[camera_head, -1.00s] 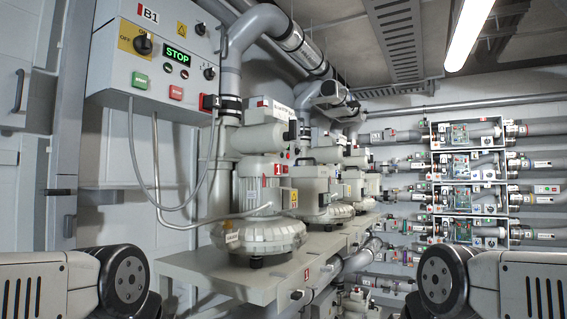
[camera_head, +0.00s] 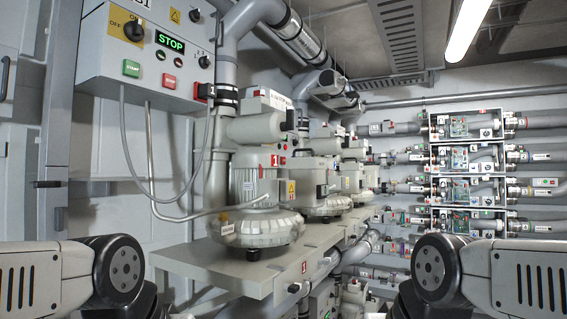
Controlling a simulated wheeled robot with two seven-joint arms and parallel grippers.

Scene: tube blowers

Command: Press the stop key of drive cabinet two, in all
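One drive cabinet (camera_head: 100,66) hangs on the wall at the upper left. Its label is partly cut off at the top edge; only a "1" shows clearly. It has a green START key (camera_head: 131,68), a red STOP key (camera_head: 169,81), a lit green display (camera_head: 171,44) reading STOP, and a black rotary switch on a yellow OFF plate (camera_head: 134,28). No cabinet marked two is recognisable in view. Both my arms show only as grey links at the lower left and lower right, well below the cabinet. Neither gripper is in the picture.
Several blowers, the nearest marked 1 (camera_head: 254,190), stand in a row on a grey shelf (camera_head: 262,278) running back to the right. A cable (camera_head: 127,150) hangs below the cabinet. A pipe rack (camera_head: 466,160) with several tubes and boxes covers the back wall.

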